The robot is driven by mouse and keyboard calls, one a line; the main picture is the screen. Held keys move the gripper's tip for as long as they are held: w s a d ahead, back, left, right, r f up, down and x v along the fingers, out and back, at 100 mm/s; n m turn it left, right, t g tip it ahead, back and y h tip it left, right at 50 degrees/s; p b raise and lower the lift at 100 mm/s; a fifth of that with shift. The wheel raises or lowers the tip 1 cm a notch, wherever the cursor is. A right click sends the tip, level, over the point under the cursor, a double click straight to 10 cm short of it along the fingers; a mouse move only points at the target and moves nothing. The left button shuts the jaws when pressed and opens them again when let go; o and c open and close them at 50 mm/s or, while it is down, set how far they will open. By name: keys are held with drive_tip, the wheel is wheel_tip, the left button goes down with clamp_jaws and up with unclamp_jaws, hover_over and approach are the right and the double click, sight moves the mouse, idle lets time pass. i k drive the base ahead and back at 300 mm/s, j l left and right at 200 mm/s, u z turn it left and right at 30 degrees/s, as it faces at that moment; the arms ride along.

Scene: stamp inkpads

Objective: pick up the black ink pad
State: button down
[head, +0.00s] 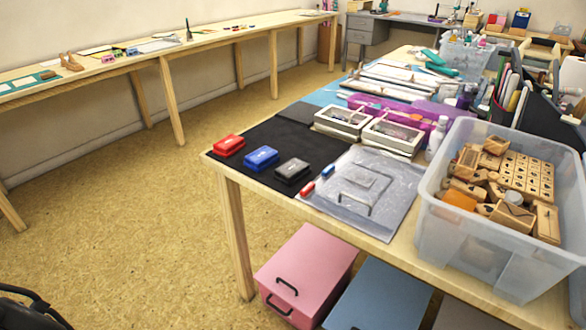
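The black ink pad (292,170) lies on a black mat (277,134) near the front edge of the table. A blue ink pad (261,158) lies to its left, and a red ink pad (229,145) lies further left near the table's corner. The three sit in a row, apart from each other. A small dark curved part shows at the bottom left corner of the head view; I cannot tell what it is. My gripper cannot be made out in this view.
Right of the black pad lie a grey plastic sheet (385,185) and small red and blue pieces. White boxes (342,120) stand behind. A clear bin (470,235) of wooden stamps stands at right. Pink drawers (305,270) are under the table. Open floor (120,240) lies to the left.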

sight(289, 184)
drive_tip(key=l+u, duration=0.1)
drive_tip(key=u, duration=1.05)
drive_tip(key=k+l, duration=0.15)
drive_tip(key=l, duration=0.2)
drive_tip(key=k+l, duration=0.15)
drive_tip(key=l, duration=0.2)
drive_tip(key=k+l, duration=0.15)
drive_tip(key=l, duration=0.2)
drive_tip(key=k+l, duration=0.2)
drive_tip(key=l, duration=0.15)
drive_tip(key=k+l+u, duration=0.1)
drive_tip(key=l, duration=0.25)
